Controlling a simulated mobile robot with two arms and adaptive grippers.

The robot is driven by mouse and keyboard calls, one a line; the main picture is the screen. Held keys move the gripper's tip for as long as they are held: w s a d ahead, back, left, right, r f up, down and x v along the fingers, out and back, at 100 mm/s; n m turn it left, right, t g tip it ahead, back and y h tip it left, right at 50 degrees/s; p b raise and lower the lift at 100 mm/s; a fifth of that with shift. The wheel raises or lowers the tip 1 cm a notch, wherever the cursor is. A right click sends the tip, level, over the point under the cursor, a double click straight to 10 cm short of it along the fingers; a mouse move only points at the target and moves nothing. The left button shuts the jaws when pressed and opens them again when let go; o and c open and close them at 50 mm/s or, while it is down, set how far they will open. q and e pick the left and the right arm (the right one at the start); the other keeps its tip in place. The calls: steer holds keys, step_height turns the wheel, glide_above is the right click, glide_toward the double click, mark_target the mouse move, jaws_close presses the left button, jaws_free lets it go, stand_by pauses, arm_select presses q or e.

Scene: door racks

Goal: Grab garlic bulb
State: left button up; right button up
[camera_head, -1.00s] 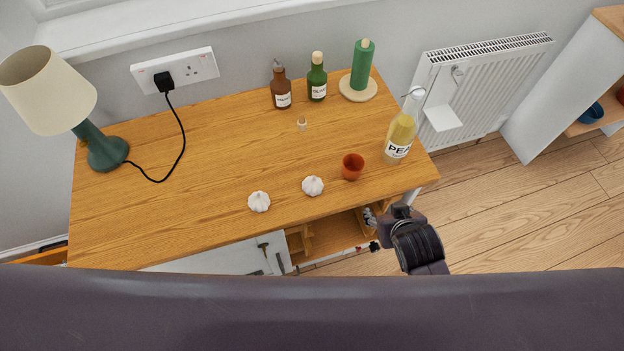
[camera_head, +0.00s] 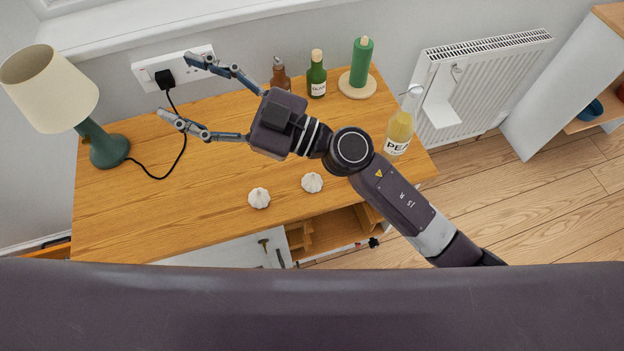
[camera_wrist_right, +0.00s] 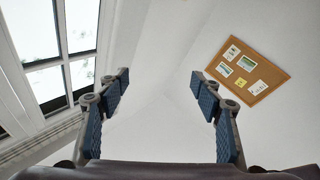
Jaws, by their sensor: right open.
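Two white garlic bulbs rest on the wooden table (camera_head: 130,215) near its front edge: a left bulb (camera_head: 259,198) and a right bulb (camera_head: 312,183). My right gripper (camera_head: 175,87) is open and empty, raised above the table's back left, pointing left toward the wall socket. Its spread fingers also show in the right wrist view (camera_wrist_right: 160,82), with only walls, a window and a pinboard beyond them. My right arm passes above and behind the bulbs and does not hide them. The left gripper is not in view.
A lamp (camera_head: 105,145) with a black cord stands at the left. A brown bottle (camera_head: 281,76), green bottle (camera_head: 317,75), green roll on a stand (camera_head: 361,65) and yellow bottle (camera_head: 400,127) stand at the back and right. The table's front left is clear.

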steer(key=s+a+f+n+g+h, duration=0.2)
steer(key=s+a+f+n+g, duration=0.1)
steer(key=s+f+n+g, duration=0.15)
steer(key=m+h, duration=0.3)
steer(key=h, duration=1.5)
glide_above(315, 177)
steer(key=f, duration=1.5)
steer(key=s+f, duration=0.1)
steer(key=f, duration=0.7)
steer(key=shift+f, duration=0.1)
steer(key=shift+w+d+f, duration=0.15)
steer(key=shift+d+f, duration=0.05)
steer(key=shift+f, duration=0.15)
steer(key=f, duration=0.2)
steer(key=f+p, duration=0.1)
steer(key=f, duration=0.1)
steer(key=f+p, duration=0.1)
steer(key=f, duration=0.1)
steer(key=shift+w+a, duration=0.2)
steer(key=shift+w, duration=0.15)
steer(key=shift+f, duration=0.45)
steer(key=c, duration=1.2)
